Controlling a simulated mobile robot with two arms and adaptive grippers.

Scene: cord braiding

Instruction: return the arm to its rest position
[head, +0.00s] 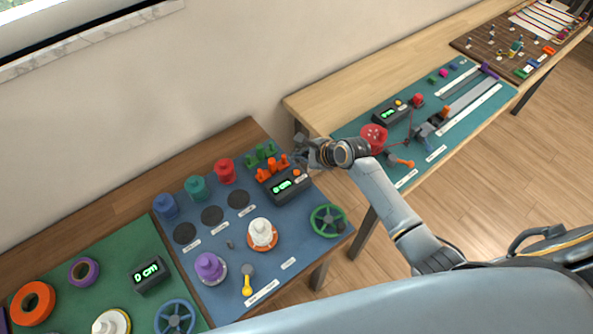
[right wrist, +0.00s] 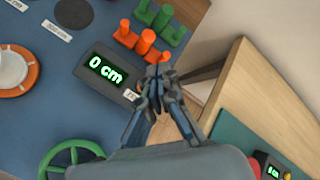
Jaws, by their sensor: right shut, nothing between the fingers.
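My right gripper (head: 302,156) is at the back right corner of the blue mat (head: 208,263), beside the black meter box (head: 290,186) with a green display. In the right wrist view its fingers (right wrist: 158,85) are together and empty, in front of the gap between two tables. The meter box (right wrist: 105,72) there reads 0 cm. My right arm (head: 385,196) reaches in from the lower right of the head view. My left gripper is not in view.
Orange pegs (head: 272,167) and green pegs (head: 261,154) stand close to the right gripper. A green handwheel (head: 328,220) is in front of the meter box. The right table (head: 318,102) holds a teal mat with a red spool (head: 373,136). Open floor (head: 500,140) lies to the right.

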